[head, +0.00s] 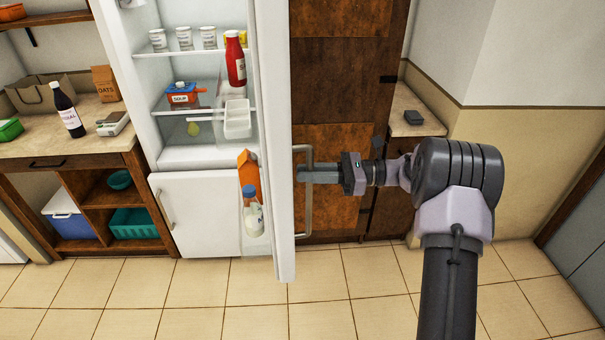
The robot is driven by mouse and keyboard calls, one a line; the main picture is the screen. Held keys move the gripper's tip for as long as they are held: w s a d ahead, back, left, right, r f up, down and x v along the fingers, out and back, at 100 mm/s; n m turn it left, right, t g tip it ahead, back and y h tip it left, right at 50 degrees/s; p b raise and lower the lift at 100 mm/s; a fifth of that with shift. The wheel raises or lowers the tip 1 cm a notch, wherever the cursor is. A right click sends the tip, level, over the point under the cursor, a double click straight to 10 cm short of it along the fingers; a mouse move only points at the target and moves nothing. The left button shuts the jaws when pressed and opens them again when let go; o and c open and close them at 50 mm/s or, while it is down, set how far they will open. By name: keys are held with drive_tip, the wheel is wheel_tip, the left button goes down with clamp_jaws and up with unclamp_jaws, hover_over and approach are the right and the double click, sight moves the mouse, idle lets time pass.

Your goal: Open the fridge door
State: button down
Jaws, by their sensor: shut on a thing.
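The white fridge door (284,150) stands swung open, seen nearly edge-on, with its inner shelves facing left. Its long grey handle (307,218) is on the right-hand side of the door. My gripper (307,174) reaches in from the right and is shut on the handle's upper part. The fingertips partly hide the handle there. A ketchup bottle (235,60), an orange carton (249,178) and a milk bottle (252,212) sit in the door shelves.
A lower white door (195,213) below the open compartment is closed. A wooden counter (65,140) with a bottle and bags stands at left. A brown wooden cabinet (340,90) stands behind my gripper. The tiled floor (200,295) in front is clear.

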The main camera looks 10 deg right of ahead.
drive_tip(key=shift+d, duration=0.35)
drive_tip(key=c, duration=1.6)
unclamp_jaws()
drive_tip(key=shift+c, duration=0.2)
drive_tip(key=p+v, duration=0.3)
drive_tip(key=v, duration=1.4)
drive_tip(key=shift+d+p, duration=0.2)
drive_tip(key=shift+p, duration=0.15)
drive_tip(key=shift+r, duration=0.1)
